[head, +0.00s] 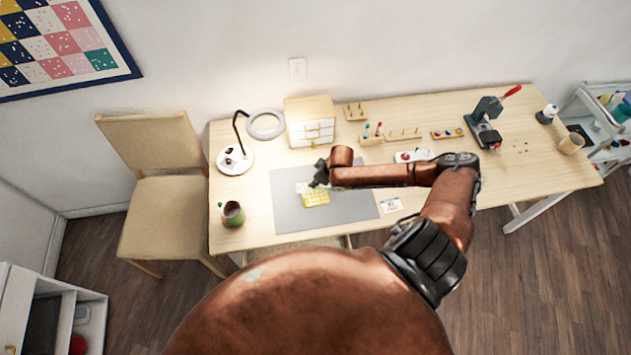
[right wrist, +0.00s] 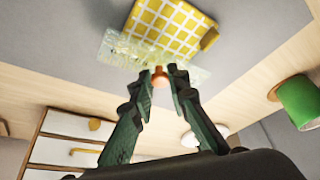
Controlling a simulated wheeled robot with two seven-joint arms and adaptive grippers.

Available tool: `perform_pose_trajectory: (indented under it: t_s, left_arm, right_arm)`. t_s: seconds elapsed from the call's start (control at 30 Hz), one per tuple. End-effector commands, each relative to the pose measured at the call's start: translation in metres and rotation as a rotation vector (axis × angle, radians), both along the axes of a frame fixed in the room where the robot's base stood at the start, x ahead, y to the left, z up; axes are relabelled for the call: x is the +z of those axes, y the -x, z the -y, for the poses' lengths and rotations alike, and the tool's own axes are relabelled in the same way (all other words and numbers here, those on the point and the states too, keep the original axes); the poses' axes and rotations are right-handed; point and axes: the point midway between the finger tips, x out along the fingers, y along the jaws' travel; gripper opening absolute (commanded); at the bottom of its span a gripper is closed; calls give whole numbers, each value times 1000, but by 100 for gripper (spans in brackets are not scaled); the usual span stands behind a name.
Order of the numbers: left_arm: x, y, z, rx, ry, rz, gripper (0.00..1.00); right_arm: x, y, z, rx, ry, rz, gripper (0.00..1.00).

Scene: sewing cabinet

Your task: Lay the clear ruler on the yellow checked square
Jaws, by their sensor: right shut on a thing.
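The yellow checked square (head: 317,199) lies on the grey mat (head: 350,205); it also shows at the top of the right wrist view (right wrist: 178,22). The clear ruler (right wrist: 125,48) is a see-through plate with an orange-brown knob (right wrist: 160,78). My right gripper (right wrist: 160,75) is shut on this knob. The ruler overlaps the near part of the square in the wrist view; whether it touches the square or hangs just above is unclear. In the head view my right gripper (head: 319,176) is over the mat, just beyond the square. My left gripper is out of view.
A green pot (head: 233,213) stands left of the mat, with a lamp (head: 236,158) behind it. A small drawer box (head: 310,122) stands behind the mat. Thread racks (head: 403,134) and a press (head: 485,120) are farther right. The mat's left part is clear.

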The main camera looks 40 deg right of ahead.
Motion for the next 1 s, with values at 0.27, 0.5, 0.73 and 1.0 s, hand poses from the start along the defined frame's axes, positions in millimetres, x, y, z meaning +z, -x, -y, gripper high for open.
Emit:
perform_pose_trajectory:
  t_s: [0.27,0.5,0.73,1.0]
  left_arm:
    - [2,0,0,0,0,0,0]
    - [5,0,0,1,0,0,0]
    - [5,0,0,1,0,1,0]
    - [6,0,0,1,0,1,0]
  right_arm:
    - [-1,0,0,0,0,0,0]
    - [-3,0,0,-1,0,0,0]
    - [-4,0,0,0,0,0,0]
    - [-4,0,0,0,0,0,0]
